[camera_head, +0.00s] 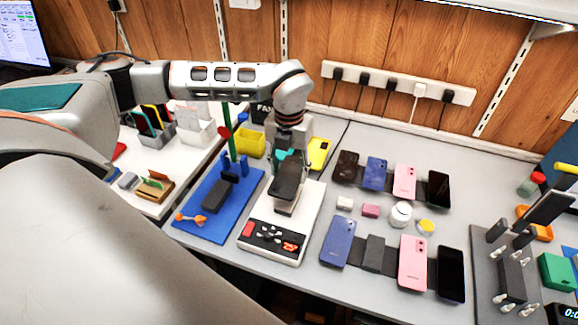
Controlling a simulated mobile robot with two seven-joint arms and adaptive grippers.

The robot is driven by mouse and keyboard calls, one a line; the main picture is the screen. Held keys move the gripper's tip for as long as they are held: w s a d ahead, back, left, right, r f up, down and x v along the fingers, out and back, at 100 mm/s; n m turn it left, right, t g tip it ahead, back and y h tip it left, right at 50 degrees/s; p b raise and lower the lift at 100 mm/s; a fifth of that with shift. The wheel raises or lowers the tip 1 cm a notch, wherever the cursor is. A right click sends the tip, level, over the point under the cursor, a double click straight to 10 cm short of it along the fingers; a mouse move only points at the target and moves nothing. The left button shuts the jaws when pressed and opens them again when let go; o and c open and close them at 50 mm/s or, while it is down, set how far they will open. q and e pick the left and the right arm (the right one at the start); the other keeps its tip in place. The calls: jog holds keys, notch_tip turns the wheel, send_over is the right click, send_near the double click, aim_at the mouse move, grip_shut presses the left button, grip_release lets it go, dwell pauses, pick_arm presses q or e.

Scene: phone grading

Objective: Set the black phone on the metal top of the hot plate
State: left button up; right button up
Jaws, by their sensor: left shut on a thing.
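The black phone (287,182) is held by my left gripper (290,160), which comes down from above and is shut on it. The phone is over the metal top (285,209) of the hot plate (256,220) and hides most of it. I cannot tell whether the phone touches the metal. The hot plate has a white body and a dark front panel with a red reading. My right gripper is not in view.
A blue mat (187,223) with a dark block lies left of the hot plate. A yellow phone (319,152) is close behind. Two rows of phones, including a blue one (338,241), lie to the right. A grey fixture (490,262) stands far right.

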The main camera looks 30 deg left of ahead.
pick_arm(q)
notch_tip(320, 180, down, 3)
jog(key=shift+r, duration=0.2)
jog(key=shift+f+b, duration=0.7)
jog(key=shift+f, duration=1.2)
jog(key=shift+f+b, duration=0.15)
jog(key=shift+b, duration=0.2)
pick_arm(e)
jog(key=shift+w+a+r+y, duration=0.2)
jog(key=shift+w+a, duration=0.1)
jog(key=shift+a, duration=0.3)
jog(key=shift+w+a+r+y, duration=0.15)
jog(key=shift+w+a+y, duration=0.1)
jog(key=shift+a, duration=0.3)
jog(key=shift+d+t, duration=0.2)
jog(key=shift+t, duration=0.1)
pick_arm(q)
jog(key=shift+f, duration=0.35)
jog(key=o, duration=1.3)
jog(key=shift+c, duration=0.2)
